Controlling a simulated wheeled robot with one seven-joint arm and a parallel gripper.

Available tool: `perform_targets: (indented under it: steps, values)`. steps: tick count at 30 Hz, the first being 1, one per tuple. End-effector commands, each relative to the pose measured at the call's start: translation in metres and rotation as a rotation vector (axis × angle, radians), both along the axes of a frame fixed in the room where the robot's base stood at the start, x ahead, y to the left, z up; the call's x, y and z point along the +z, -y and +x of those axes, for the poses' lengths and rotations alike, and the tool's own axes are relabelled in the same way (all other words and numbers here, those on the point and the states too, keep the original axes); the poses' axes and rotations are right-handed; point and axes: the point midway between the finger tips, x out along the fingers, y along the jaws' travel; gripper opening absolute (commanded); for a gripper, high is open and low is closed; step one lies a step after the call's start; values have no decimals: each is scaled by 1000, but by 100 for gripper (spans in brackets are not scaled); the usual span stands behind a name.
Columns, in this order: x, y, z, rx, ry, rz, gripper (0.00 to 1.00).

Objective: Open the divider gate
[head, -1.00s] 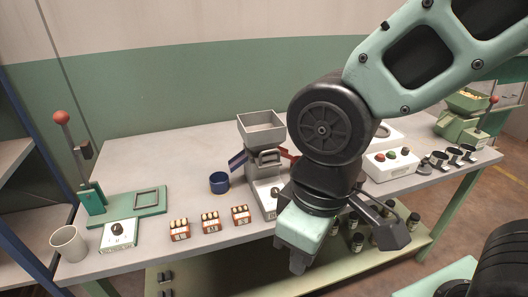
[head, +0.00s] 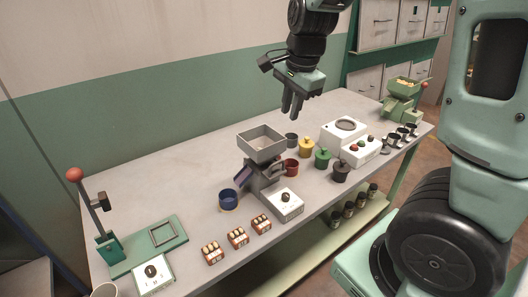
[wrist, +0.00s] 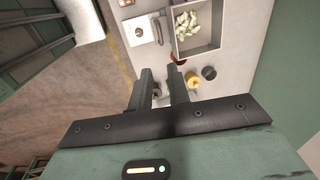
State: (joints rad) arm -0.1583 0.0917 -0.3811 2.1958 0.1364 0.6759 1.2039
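In the wrist view the hopper (wrist: 216,50) holds pale pieces (wrist: 187,24). My gripper (head: 292,112) is above and behind the hopper, to its right, apart from it and pointing down. Its fingers (wrist: 162,75) are parted with nothing between them.
A blue cup (head: 228,200) and a red cup (head: 291,168) flank the stand. Yellow (head: 306,149), green (head: 322,159) and dark (head: 341,173) lidded pots stand to the right, near a white button unit (head: 360,152). A lever press (head: 104,215) is at left. The back left tabletop is clear.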

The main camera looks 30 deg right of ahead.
Motion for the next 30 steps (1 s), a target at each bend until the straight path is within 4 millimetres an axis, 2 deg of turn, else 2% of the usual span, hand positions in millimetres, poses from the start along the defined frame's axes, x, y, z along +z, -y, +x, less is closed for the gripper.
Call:
perform_targets:
  steps: [5,21,25,30]
  values:
    - [-15,3,3,-16,-3,1,18]
    - [-123,2,23,-13,-6,0,18]
    - [-145,2,27,-13,-4,0,18]
    - [-163,1,32,-12,-1,0,18]
